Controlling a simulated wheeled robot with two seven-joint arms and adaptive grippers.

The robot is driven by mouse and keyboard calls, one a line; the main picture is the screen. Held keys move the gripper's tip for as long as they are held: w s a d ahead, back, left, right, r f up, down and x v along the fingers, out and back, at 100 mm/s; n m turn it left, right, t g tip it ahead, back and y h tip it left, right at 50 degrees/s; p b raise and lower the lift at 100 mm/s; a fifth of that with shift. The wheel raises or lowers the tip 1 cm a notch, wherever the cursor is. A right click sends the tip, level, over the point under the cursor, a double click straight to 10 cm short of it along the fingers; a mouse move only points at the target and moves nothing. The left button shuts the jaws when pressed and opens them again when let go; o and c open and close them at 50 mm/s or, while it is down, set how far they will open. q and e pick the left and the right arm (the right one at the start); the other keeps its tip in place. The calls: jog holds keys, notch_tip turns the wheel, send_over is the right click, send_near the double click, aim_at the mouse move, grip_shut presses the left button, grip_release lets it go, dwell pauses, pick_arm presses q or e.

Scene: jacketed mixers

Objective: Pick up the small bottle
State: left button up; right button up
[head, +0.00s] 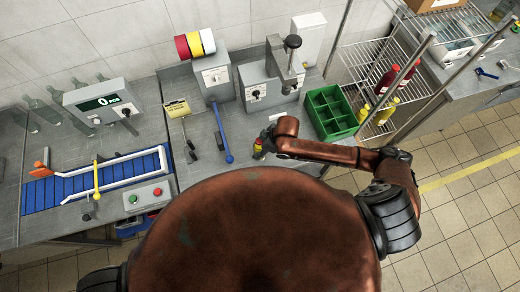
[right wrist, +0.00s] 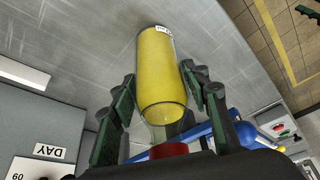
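The small bottle (right wrist: 162,75) is clear with yellow contents and a red cap (right wrist: 169,150). In the right wrist view it lies between the two green-padded fingers of my right gripper (right wrist: 160,85), cap end towards the palm. Narrow gaps show beside the bottle, so the fingers look open around it. In the head view the bottle (head: 258,150) stands near the bench's front edge, partly hidden by my right gripper (head: 263,142) and arm. My left gripper is not in view.
A green divided crate (head: 345,127) stands right of the bottle. A blue lever (head: 223,135) and a grey mixer (head: 268,84) are close by. A wire rack (head: 372,62) with red and yellow bottles is further right. A blue conveyor (head: 95,182) lies left.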

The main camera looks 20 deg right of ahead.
grip_shut()
dwell(0.3)
jog(key=shift+w+r, duration=0.1)
jog(key=shift+r, duration=0.1)
